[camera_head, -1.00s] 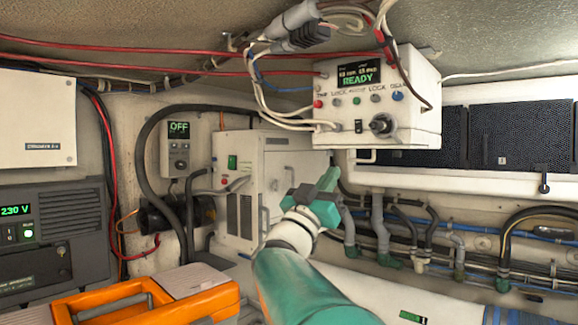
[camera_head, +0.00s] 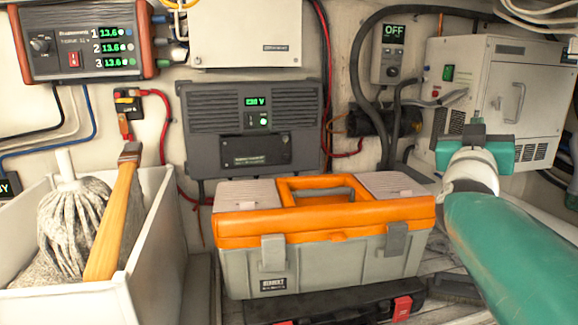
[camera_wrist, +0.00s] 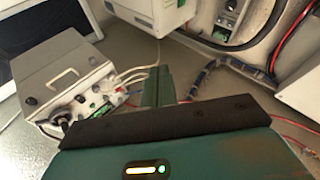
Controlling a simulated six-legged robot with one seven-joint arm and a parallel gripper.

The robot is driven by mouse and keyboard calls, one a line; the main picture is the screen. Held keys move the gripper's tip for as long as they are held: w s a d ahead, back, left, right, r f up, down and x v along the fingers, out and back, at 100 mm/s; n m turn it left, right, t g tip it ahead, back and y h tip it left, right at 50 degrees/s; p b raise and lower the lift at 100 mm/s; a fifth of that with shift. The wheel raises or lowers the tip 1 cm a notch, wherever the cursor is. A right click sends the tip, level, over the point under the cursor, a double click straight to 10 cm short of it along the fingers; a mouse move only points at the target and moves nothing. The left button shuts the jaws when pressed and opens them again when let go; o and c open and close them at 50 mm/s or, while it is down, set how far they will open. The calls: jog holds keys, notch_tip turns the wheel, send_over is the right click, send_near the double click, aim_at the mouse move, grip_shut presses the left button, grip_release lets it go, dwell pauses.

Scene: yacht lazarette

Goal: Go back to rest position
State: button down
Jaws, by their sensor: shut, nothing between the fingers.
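My gripper (camera_head: 477,122) is at the right of the head view, at the end of my green arm, in front of a white cabinet (camera_head: 497,80). It holds nothing. In the wrist view its fingers (camera_wrist: 157,85) are together, pointing away past a dark bar, with nothing between them. They appear apart from everything around them.
An orange and grey toolbox (camera_head: 330,262) stands at centre on a black case (camera_head: 335,305). A grey 230 V unit (camera_head: 250,125) is on the wall. A control box (camera_wrist: 65,85) with cables shows in the wrist view.

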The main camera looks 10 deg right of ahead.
jog(key=a+f+n+g+y, duration=0.2)
jog(key=a+f+n+y, duration=0.3)
jog(key=a+f+y, duration=0.95)
jog(key=s+a+f+g, duration=0.4)
jog(key=s+a+f, duration=0.1)
jog(key=s+f, duration=0.3)
jog(key=s+a+f+n+g, duration=0.1)
jog(key=s+a+f+g, duration=0.4)
jog(key=s+f, duration=0.3)
notch_tip(320, 180, down, 2)
jog(key=shift+s+f, duration=0.15)
jog(key=shift+s, duration=0.25)
jog(key=shift+d, duration=0.1)
